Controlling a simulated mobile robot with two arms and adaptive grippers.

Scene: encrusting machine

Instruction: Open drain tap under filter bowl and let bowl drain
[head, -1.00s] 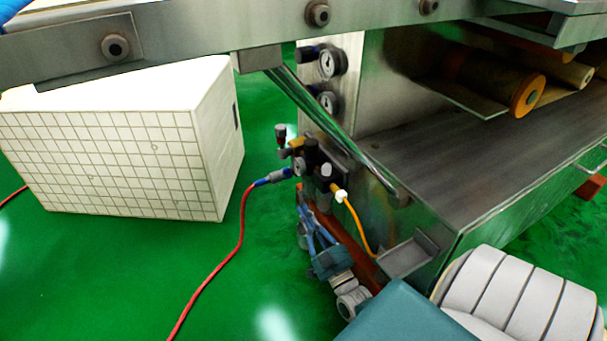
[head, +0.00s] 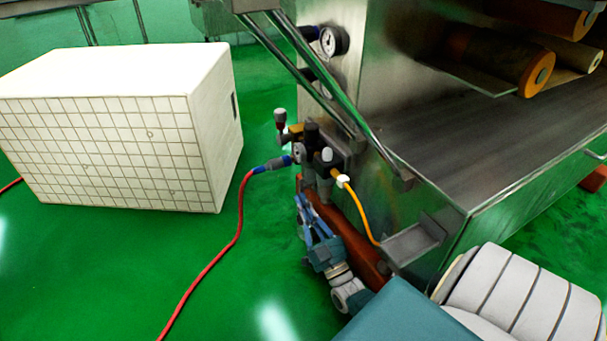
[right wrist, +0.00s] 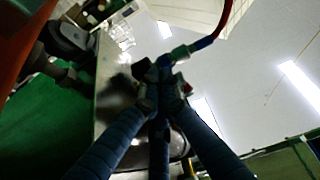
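The filter unit (head: 312,150) is a small dark cluster with a gauge, fixed at the near left corner of the steel machine. Its dark bowl (head: 324,188) hangs below it. The drain tap is too small to make out. My right gripper (head: 307,207) has blue fingers and is just below and left of the bowl, pointing up. In the right wrist view, the fingers reach up towards the underside of the filter unit (right wrist: 160,78). Contact and finger closure are unclear there. My left gripper is out of view.
A red air hose (head: 238,215) joins the unit from the left, and a yellow tube (head: 358,215) leaves it. An orange-brown beam (head: 345,235) runs low beside my right gripper. A white gridded box (head: 120,140) stands on the green floor at left. Sloping steel bars (head: 335,85) pass above.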

